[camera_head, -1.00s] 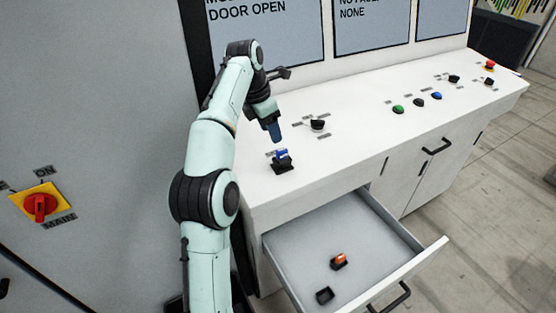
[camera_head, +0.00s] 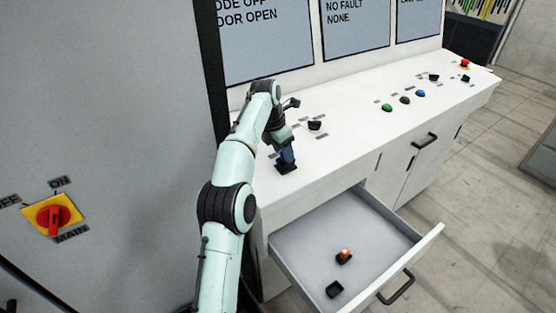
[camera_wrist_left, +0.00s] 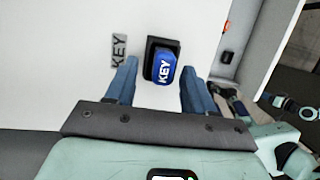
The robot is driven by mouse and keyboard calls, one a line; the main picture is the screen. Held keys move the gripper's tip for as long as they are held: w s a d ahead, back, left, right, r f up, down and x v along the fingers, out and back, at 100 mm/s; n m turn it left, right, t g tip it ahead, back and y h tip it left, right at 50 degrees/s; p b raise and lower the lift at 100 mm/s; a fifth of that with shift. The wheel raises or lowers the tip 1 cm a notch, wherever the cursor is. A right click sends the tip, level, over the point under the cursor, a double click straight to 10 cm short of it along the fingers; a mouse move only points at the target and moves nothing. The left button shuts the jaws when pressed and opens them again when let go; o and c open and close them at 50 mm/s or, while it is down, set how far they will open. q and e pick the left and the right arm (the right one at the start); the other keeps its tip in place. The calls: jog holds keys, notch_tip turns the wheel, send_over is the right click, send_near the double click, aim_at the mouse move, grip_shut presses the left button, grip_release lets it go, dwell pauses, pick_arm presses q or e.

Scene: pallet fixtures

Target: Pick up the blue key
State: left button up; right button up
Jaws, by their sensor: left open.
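The blue key (camera_wrist_left: 164,68) sits in its black holder (camera_wrist_left: 151,47) on the white console top, with a KEY label beside it in the left wrist view. My left gripper (camera_wrist_left: 155,80) is open, with one blue finger on each side of the key and a gap to each. In the head view my left gripper (camera_head: 285,157) is lowered right over the black holder (camera_head: 287,168), and it hides the key there. My right gripper is not in view.
Below the console a drawer (camera_head: 300,262) stands open, with an orange-topped item (camera_head: 344,256) and an empty black holder (camera_head: 334,289) inside. A black knob (camera_head: 314,125) and several coloured buttons stand farther along the console. A red-and-yellow MAIN switch (camera_head: 52,217) is on the left cabinet.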

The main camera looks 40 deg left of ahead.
pick_arm(q)
jog(key=shift+w+d+f, duration=0.2)
jog(key=shift+w+f, duration=0.05)
jog(key=shift+f, duration=0.05)
grip_shut()
